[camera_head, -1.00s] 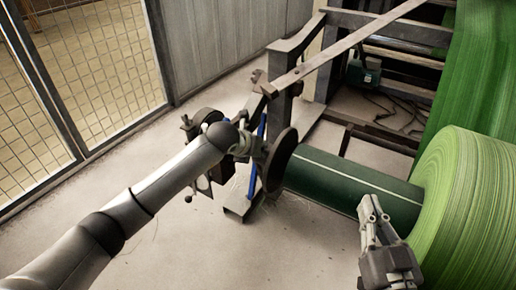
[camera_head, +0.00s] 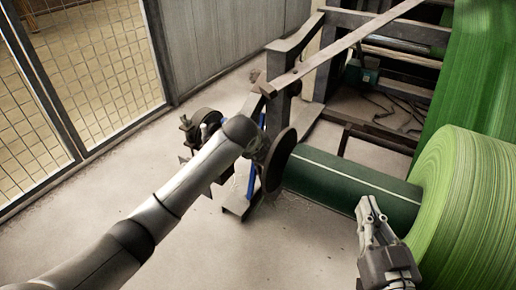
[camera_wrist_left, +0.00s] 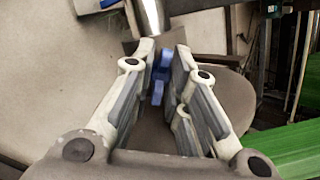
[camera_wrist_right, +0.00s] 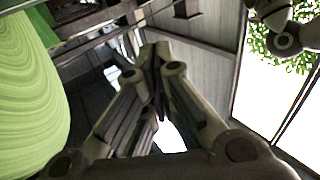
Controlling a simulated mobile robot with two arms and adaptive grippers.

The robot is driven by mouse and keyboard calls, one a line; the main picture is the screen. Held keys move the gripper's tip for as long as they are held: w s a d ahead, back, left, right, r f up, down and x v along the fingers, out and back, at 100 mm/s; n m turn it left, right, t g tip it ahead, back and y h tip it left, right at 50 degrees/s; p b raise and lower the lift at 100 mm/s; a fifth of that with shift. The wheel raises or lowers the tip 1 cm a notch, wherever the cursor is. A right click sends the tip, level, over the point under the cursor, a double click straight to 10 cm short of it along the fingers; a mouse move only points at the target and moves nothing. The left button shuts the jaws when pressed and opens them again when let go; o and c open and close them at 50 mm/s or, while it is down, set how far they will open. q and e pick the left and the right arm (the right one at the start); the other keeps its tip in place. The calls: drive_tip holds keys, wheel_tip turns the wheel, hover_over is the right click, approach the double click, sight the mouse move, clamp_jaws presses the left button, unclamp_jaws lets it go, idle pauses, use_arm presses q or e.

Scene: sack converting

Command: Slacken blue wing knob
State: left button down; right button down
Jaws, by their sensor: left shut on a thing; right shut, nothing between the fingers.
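The blue wing knob (camera_wrist_left: 160,73) shows in the left wrist view, between the fingers of my left gripper (camera_wrist_left: 160,60). The gripper is shut on it, in front of a large grey-brown disc (camera_wrist_left: 232,98). In the head view my left arm hides the knob and most of that gripper, close to the dark round disc (camera_head: 281,160) at the end of the green core. My right gripper (camera_head: 369,203) is shut and empty, over the dark green core beside the roll. It also shows in the right wrist view (camera_wrist_right: 153,60).
The dark green core (camera_head: 340,180) with a white line runs from the disc to the large light green roll (camera_head: 468,200). A steel machine frame (camera_head: 330,65) stands behind. A mesh fence (camera_head: 95,75) stands at left. Bare floor (camera_head: 250,250) lies in front.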

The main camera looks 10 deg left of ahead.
use_arm(q)
drive_tip(key=n, duration=0.3)
drive_tip(key=shift+g, duration=0.3)
drive_tip(key=shift+n, duration=0.5)
use_arm(e)
drive_tip(key=shift+s+a+r+t, duration=0.1)
drive_tip(key=shift+r+t, duration=0.2)
drive_tip(key=shift+r, duration=0.2)
use_arm(q)
drive_tip(key=c, duration=1.4)
unclamp_jaws()
drive_tip(key=shift+o, duration=0.2)
drive_tip(key=v, duration=1.2)
drive_tip(key=shift+d, duration=0.25)
drive_tip(key=shift+d, duration=0.1)
